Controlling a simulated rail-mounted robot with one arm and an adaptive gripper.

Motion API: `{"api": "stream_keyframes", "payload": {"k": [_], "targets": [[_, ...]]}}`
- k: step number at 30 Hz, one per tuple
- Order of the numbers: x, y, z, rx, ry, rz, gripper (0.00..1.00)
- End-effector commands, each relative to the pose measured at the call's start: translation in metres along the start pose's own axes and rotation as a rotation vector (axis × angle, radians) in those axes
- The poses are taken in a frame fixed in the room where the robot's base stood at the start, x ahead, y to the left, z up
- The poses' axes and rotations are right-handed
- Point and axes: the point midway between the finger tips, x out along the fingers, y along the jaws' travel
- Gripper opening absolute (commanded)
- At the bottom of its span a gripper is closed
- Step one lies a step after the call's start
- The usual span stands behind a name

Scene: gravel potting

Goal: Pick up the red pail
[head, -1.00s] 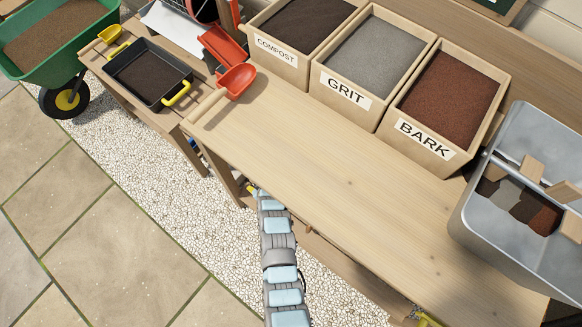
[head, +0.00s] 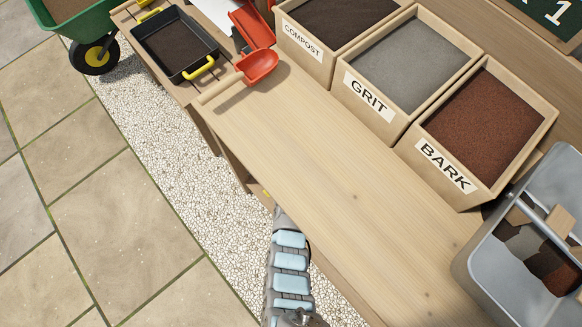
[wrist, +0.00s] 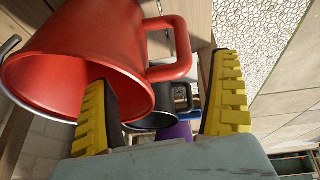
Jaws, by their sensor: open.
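The red pail (wrist: 85,50) fills the upper left of the wrist view, tilted in the picture, with its loop handle (wrist: 182,45) on its right side. My gripper (wrist: 163,70) is open, its two yellow-padded fingers wide apart. The left finger overlaps the pail's body in the picture, and the handle lies between and beyond the fingertips. I cannot tell whether a finger touches the pail. In the head view the pail and the gripper are hidden; only my arm shows at the bench's front edge.
A black pail (wrist: 160,108) and a purple object (wrist: 178,132) show behind the fingers. Above is the wooden bench (head: 330,180), its middle clear, with a red scoop (head: 259,65), a grit bin (head: 410,65) and a bark bin (head: 480,125). Gravel (head: 190,170) lies in front.

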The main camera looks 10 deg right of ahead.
Motion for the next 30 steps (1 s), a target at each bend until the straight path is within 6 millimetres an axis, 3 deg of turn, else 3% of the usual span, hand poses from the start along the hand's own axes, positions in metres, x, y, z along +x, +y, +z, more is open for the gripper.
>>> {"api": "stream_keyframes", "payload": {"k": [15, 25, 26, 30], "targets": [[0.047, 0.000, 0.001, 0.000, -0.001, -0.001, 0.93], [0.050, 0.000, 0.001, 0.000, 0.000, 0.001, 0.93], [0.050, 0.000, 0.001, 0.000, 0.000, 0.000, 0.88], [0.050, 0.000, 0.001, 0.000, 0.000, 0.000, 0.48]]}}
